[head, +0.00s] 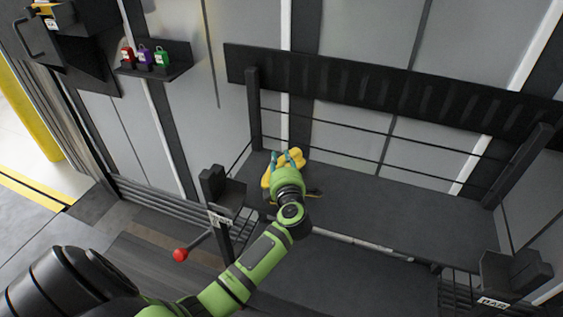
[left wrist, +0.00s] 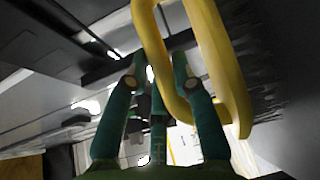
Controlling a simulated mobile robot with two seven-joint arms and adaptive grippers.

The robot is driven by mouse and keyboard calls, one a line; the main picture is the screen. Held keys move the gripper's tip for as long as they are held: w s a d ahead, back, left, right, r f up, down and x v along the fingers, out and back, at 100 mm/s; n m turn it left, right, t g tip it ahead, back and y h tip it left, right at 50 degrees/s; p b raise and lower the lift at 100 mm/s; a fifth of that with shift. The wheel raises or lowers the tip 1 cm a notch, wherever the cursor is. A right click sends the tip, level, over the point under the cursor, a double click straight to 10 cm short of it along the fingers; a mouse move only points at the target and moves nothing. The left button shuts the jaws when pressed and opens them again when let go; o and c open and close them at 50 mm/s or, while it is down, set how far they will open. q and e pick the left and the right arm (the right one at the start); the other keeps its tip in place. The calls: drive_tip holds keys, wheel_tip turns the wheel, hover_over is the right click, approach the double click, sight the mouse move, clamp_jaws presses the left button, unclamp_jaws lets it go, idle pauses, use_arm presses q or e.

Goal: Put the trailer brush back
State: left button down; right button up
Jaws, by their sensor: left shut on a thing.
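The trailer brush (left wrist: 239,85) shows in the left wrist view as a yellow loop handle with dark bristles along its right side. In the head view its yellow part (head: 298,155) shows around my left gripper (head: 285,160), which has teal fingers. In the left wrist view, the gripper (left wrist: 157,62) has its fingers at the handle loop, and it is shut on the brush. The brush is over or at the left end of a dark railed shelf (head: 400,205); I cannot tell if it touches it. My gripper and wrist hide much of the brush. My right gripper is not in view.
A long black slotted panel (head: 400,90) runs along the wall above the shelf. Dark posts with labels stand at the front left (head: 220,195) and front right (head: 510,275). A red-knobbed lever (head: 181,254) is near my arm. Padlocks (head: 145,55) sit on a small wall ledge.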

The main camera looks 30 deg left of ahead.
use_arm(q)
drive_tip(key=shift+r, duration=0.1)
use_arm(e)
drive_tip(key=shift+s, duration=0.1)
use_arm(q)
drive_tip(key=c, duration=1)
unclamp_jaws()
drive_tip(key=shift+f, duration=0.2)
drive_tip(key=shift+c, duration=0.2)
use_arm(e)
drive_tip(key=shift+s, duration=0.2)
use_arm(q)
drive_tip(key=shift+r, duration=0.15)
drive_tip(key=v, duration=1.1)
drive_tip(key=shift+s+d, duration=0.1)
drive_tip(key=shift+s, duration=0.05)
drive_tip(key=shift+s+d, duration=0.25)
drive_tip(key=shift+s, duration=0.05)
drive_tip(key=shift+r, duration=0.1)
